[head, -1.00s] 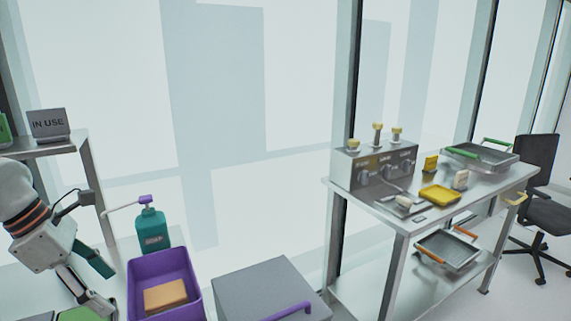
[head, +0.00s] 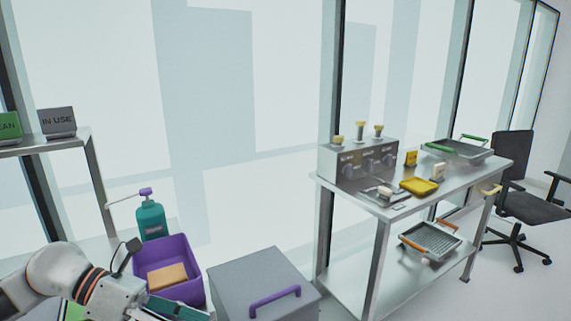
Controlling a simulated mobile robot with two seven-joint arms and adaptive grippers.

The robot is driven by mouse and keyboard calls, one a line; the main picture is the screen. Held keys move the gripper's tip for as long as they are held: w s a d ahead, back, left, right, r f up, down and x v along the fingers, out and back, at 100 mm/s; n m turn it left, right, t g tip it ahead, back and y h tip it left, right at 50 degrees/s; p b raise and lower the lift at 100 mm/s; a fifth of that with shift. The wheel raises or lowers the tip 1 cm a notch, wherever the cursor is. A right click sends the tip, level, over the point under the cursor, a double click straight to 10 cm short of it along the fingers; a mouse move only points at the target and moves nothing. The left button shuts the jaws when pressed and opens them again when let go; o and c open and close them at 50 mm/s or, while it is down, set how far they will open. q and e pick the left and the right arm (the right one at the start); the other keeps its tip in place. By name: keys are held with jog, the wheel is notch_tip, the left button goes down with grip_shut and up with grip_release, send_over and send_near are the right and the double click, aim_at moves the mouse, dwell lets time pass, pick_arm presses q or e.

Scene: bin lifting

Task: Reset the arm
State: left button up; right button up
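My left arm comes in from the lower left, and its gripper (head: 178,308) is at the bottom edge, just in front of the purple bin (head: 190,252). One teal finger pad shows and the rest is cut off by the frame edge, so I cannot tell how far the fingers are apart. The bin holds an orange-brown sponge (head: 167,276). My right gripper is not in view.
A teal soap bottle (head: 151,219) stands behind the bin. A grey box with a purple handle (head: 274,301) is right of it. A metal table (head: 455,182) with trays and a knobbed unit stands further right, with a black chair (head: 517,205) beyond.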

pick_arm(q)
jog(key=w+d+n+t+h, duration=0.3)
jog(key=d+n+t+h, duration=0.4)
jog(key=n, duration=0.5)
jog(key=w+a+f+n+t+y, duration=0.1)
jog(key=a+f+n+t+y, duration=0.2)
jog(key=f+n+t+y, duration=0.5)
jog(key=w+a+f+n+t+y, duration=0.15)
jog(key=a+f+n, duration=0.35)
jog(key=n, duration=0.6)
jog(key=s+a+f+n+g+y, duration=0.1)
jog(key=s+f+n+g+y, duration=0.2)
jog(key=f, duration=0.8)
jog(key=s+a+f+n+g+y, duration=0.1)
jog(key=s+f+n+g+y, duration=0.2)
jog(key=s+f+n, duration=0.5)
jog(key=s+f+y, duration=0.1)
jog(key=s+f, duration=0.3)
jog(key=shift+a, duration=0.4)
jog(key=shift+s+y, duration=0.1)
jog(key=shift+y, duration=0.15)
